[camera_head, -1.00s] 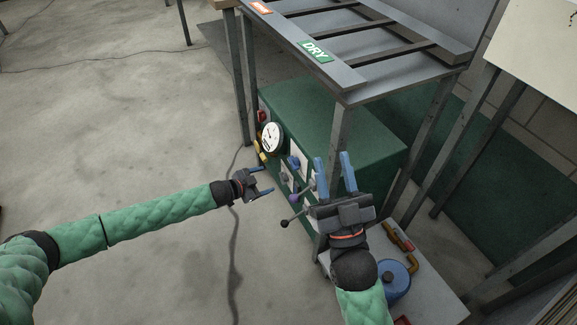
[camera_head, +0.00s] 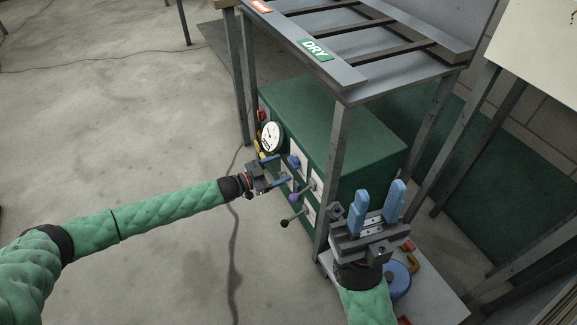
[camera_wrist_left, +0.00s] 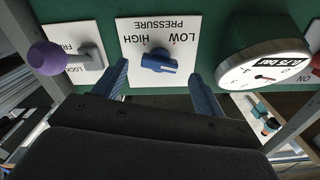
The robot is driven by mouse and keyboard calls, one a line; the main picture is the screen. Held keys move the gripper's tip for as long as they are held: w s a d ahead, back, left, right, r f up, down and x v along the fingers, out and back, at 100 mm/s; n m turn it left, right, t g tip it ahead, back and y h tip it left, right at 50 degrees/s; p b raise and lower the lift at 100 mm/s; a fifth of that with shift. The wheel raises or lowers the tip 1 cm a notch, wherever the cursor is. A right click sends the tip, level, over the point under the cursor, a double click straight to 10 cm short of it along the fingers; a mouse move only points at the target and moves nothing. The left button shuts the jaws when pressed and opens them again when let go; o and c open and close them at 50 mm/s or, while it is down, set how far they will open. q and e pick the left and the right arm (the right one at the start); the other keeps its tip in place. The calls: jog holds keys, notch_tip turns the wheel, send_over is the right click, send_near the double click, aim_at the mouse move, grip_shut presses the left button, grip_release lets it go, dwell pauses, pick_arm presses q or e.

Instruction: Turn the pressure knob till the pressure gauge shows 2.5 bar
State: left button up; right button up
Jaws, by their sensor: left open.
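The pressure knob is a blue lever-like knob (camera_wrist_left: 159,61) on a white plate marked LOW, HIGH and PRESSURE, which appears upside down in the left wrist view. In the head view the knob (camera_head: 294,162) sits on the green cabinet's front. The round white pressure gauge (camera_wrist_left: 265,62) beside it reads 0.75 bar; it also shows in the head view (camera_head: 271,137). My left gripper (camera_head: 284,169) is open, its blue fingers pointing at the panel on either side of the knob, with no visible grip on it. My right gripper (camera_head: 379,189) is open and empty, in front of the rack.
A purple-ball lever (camera_wrist_left: 46,58) on a plate marked LOCK is close to my left gripper. A black-ball lever (camera_head: 285,223) sits lower on the panel. The rack marked DRY (camera_head: 316,50) stands above the green cabinet (camera_head: 335,120). Open floor lies left.

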aim_at(294, 162)
pick_arm(q)
jog(key=shift+x, duration=2.1)
jog(key=c, duration=1)
